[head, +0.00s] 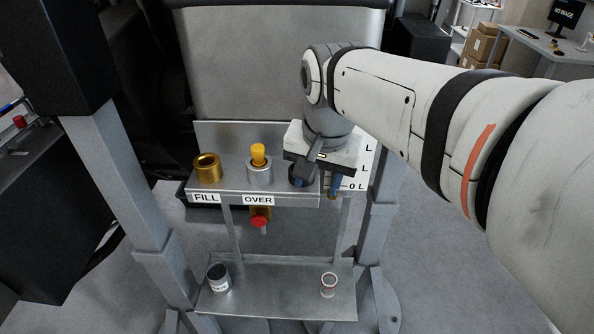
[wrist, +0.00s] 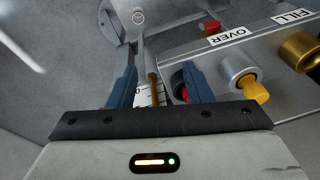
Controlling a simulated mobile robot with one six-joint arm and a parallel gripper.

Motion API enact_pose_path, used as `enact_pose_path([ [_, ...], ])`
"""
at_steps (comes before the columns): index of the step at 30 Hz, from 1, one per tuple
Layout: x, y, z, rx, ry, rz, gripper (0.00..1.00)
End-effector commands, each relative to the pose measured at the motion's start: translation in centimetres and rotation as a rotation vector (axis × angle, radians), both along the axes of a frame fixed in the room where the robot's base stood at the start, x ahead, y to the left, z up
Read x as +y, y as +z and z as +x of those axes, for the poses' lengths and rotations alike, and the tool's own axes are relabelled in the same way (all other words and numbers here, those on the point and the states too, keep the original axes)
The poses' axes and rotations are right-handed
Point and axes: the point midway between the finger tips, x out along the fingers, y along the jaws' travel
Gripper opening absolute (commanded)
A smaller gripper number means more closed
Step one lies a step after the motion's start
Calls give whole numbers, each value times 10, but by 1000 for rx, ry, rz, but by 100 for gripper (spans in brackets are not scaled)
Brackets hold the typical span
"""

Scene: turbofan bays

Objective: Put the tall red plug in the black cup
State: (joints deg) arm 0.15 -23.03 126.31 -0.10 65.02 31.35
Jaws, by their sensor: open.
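The black cup (head: 218,278), dark with a white label, stands upright on the lower shelf at the left. A red knob (head: 260,220) with a pale tip hangs below the upper shelf's front edge; it shows in the wrist view (wrist: 210,28). Another red piece (wrist: 184,92) in a dark ring shows partly behind my right finger in the wrist view. I cannot tell which red piece is the tall plug. My gripper (head: 316,182) is open at the upper shelf's right end. A thin brass rod (wrist: 153,90) shows between its blue fingers, apparently not gripped.
A gold port (head: 207,169) marked FILL and a silver port (head: 260,173) with a yellow plug (head: 258,154) stand on the upper shelf. A pale cup with a red rim (head: 328,285) stands lower right. The lower shelf (head: 275,285) is clear between the cups.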

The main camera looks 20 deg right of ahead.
Motion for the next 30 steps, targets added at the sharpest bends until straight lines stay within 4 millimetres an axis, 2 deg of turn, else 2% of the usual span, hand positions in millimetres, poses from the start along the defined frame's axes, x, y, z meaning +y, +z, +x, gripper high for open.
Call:
enact_pose_path([
  [1,0,-15,-14,-20,111,-24,46],
  [3,0,-34,-27,-46,254,-59,46],
  [9,0,-65,-49,-89,501,-128,46],
  [13,1,-70,-52,-96,541,-140,46],
  [30,1,-69,-52,-93,539,-140,46],
])
